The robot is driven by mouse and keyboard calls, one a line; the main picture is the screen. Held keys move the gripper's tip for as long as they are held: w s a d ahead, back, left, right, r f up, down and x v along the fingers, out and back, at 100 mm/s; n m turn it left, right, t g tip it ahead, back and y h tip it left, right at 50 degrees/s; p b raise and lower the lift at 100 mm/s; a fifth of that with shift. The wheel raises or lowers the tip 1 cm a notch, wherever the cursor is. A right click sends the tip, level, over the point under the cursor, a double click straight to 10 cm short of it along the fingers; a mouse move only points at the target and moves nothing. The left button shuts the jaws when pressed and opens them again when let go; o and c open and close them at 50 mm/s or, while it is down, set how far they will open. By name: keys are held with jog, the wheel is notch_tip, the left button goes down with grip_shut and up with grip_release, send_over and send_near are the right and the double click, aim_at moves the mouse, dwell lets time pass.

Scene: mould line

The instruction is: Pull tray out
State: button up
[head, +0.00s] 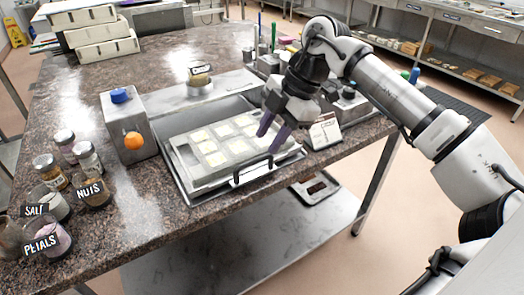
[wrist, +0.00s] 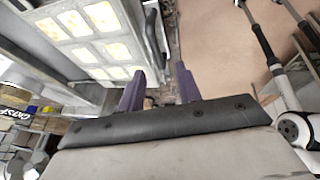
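The tray (head: 187,188) is a shallow metal pan at the counter's front edge, with a black bar handle (head: 253,174) on its front. A pale mould block (head: 203,176) with several square cells of cream-yellow filling sits in it. The handle (wrist: 151,38) and the mould cells (wrist: 82,54) also show in the wrist view. My gripper (head: 268,140) has purple fingers and hangs over the front right part of the mould, above and behind the handle in the head view.
A metal box (head: 128,140) with a blue and an orange knob stands left of the tray. Jars labelled nuts (head: 92,192), salt and petals line the counter's left edge. A small sign (head: 324,131) stands at right. A scale (head: 316,187) lies on the lower shelf.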

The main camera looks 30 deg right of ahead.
jog(key=v, duration=0.8)
jog(key=shift+b, duration=0.3)
